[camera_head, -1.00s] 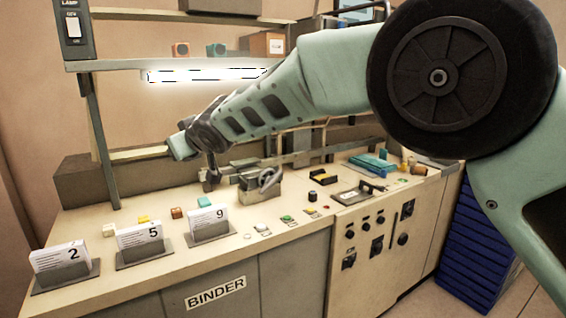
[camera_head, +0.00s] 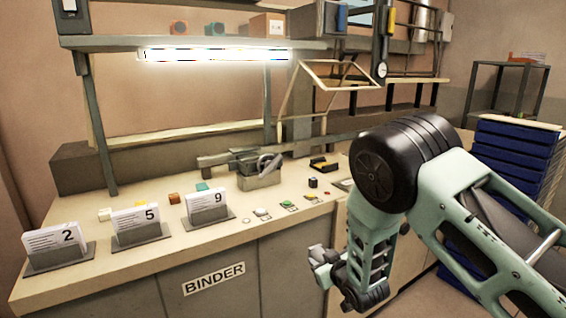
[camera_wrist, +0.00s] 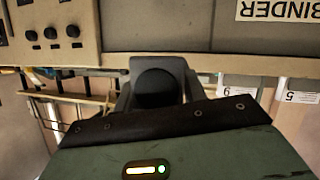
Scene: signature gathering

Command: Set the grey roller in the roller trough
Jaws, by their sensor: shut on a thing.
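My gripper (camera_head: 322,268) hangs in front of the bench's lower front panels, right of the BINDER label, clear of the bench top. In the wrist view my gripper (camera_wrist: 155,85) is shut on a dark round thing (camera_wrist: 155,88), seen end-on; it appears to be the grey roller. In the head view, the held thing is too small to tell from the fingers. I cannot pick out the roller trough for sure; my arm covers the right part of the bench.
The bench (camera_head: 228,228) holds number cards 2 (camera_head: 58,245), 5 (camera_head: 138,222) and 9 (camera_head: 207,205), small coloured blocks and a grey metal holder (camera_head: 260,178). A lit lamp (camera_head: 215,54) hangs under the shelf. A blue drawer stack (camera_head: 515,150) stands right. The floor before the bench looks free.

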